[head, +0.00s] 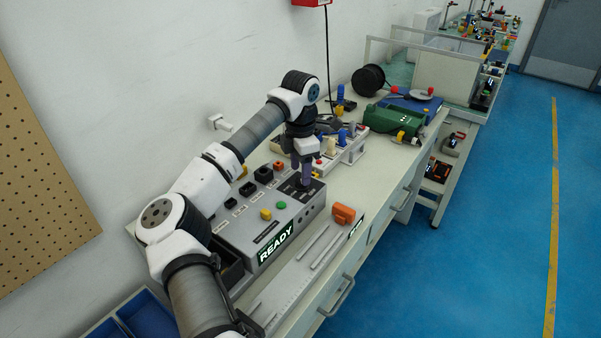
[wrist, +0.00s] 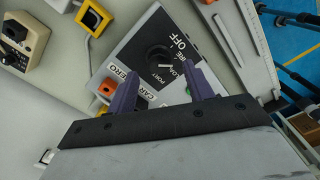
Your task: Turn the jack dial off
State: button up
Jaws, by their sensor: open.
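The dial (wrist: 157,54) is a round black knob on a grey panel face with a dark label plate. In the wrist view its white pointer mark points to the lower right, away from the word OFF. My gripper (wrist: 163,78) is open and empty, with its two purple fingers on either side of the space just below the knob. I cannot tell whether a finger touches the knob. In the head view my gripper (head: 304,183) is over the right end of the grey console (head: 262,212), hiding the dial.
The console also carries a lit READY display (head: 276,244), a green button (head: 281,205) and a yellow button (head: 266,214). An orange block (head: 343,214) sits on the bench in front. A rack with blue and yellow parts (head: 342,138) stands close behind my gripper.

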aim_at(300, 180)
jog(key=shift+f, duration=1.55)
jog(key=shift+c, duration=0.2)
jog(key=c, duration=0.9)
